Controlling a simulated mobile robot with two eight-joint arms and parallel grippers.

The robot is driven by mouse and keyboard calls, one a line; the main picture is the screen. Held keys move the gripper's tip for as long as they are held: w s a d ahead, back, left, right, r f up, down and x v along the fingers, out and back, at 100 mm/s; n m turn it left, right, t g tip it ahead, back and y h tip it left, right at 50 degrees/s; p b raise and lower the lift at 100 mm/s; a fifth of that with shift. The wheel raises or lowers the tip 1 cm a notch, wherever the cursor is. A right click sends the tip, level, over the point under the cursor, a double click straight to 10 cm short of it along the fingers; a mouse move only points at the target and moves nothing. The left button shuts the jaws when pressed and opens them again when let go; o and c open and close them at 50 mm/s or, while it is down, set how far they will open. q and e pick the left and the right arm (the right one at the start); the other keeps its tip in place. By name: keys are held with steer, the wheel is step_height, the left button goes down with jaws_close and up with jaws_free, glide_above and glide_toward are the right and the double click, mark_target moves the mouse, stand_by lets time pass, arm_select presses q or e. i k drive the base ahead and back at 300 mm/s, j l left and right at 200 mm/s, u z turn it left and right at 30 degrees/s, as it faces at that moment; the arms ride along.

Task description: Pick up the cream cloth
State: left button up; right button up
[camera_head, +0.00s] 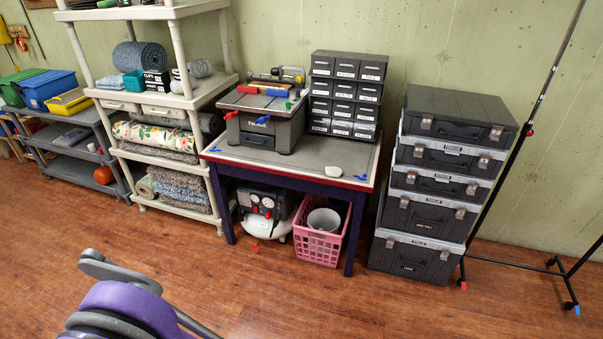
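A small cream-white item (333,171) lies on the grey top of the purple-legged work table (225,152), near its front right part. It looks like a folded or bunched cloth, but it is too small to be certain. Nothing touches it. A purple and grey part of my own body shows at the bottom left, well away from the table. No gripper fingers of either arm are in view.
A pink basket (320,244) and a compressor (266,209) sit under the table. Stacked cases (425,220) stand to its right, shelves (150,155) to its left. The floor in front is clear.

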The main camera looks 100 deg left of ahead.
mark_target(330, 171)
steer(key=u, duration=3.05)
